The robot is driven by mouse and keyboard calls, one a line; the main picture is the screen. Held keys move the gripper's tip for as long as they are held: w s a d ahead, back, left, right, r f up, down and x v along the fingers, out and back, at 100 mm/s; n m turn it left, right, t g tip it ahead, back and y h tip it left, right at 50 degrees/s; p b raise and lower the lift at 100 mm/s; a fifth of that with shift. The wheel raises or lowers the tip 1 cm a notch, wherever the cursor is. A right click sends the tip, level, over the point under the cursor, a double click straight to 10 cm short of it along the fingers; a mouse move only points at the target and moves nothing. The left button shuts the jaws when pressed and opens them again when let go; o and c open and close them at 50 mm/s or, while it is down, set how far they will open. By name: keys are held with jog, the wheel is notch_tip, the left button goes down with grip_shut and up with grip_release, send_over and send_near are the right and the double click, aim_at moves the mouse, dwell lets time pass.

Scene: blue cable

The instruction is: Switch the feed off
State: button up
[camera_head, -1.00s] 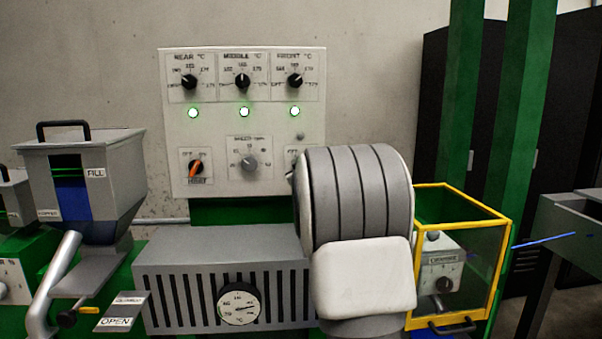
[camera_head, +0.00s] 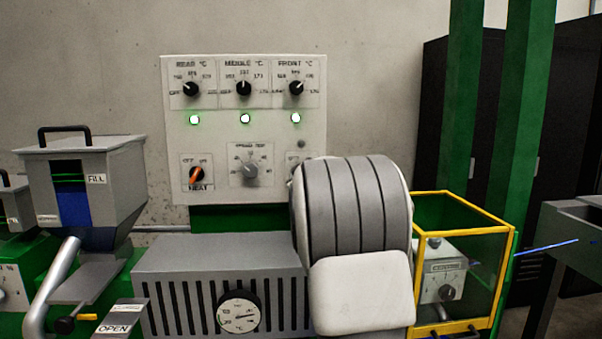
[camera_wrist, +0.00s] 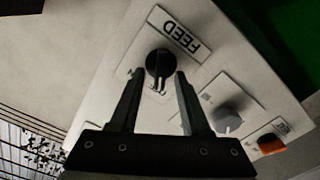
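In the wrist view the feed switch (camera_wrist: 160,63) is a round black knob on a white plate labelled FEED, shown upside down. My gripper (camera_wrist: 160,78) is open, with one dark finger on each side of the knob's lower part. I cannot tell whether the fingers touch it. In the head view my grey and white arm hides most of the feed plate (camera_head: 294,160) at the lower right of the control panel (camera_head: 215,140). The gripper itself is hidden there.
The grey speed knob (camera_head: 250,170) and orange heat switch (camera_head: 196,175) sit beside the feed switch. They also show in the wrist view, the grey knob (camera_wrist: 228,118) nearer. A yellow-framed guard (camera_head: 465,198) stands right of my arm, and a hopper (camera_head: 80,190) at left.

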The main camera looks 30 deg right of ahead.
jog(key=v, duration=1.7)
jog(key=shift+s+p, duration=0.2)
jog(key=shift+p, duration=0.1)
jog(key=shift+a, duration=0.15)
jog(key=s+a+f+g+y, duration=0.3)
jog(key=s+a+f, duration=0.15)
jog(key=a, duration=0.35)
jog(key=s+a+f+g+y, duration=0.25)
jog(key=s+a+f, duration=0.2)
jog(key=a, duration=0.35)
jog(key=s+a+f+g+y, duration=0.1)
jog(key=s+a+f+g, duration=0.2)
jog(key=s, duration=0.5)
jog(key=s+a+f+g+y, duration=0.1)
jog(key=s+a+f+g, duration=0.2)
jog(key=s, duration=0.4)
notch_tip(320, 180, up, 17)
jog(key=s+a+m+p, duration=0.1)
jog(key=p, duration=1.6)
jog(key=shift+s+a+t+p, duration=0.3)
jog(key=shift+a+t+p, duration=0.05)
jog(key=shift+t+p, duration=0.1)
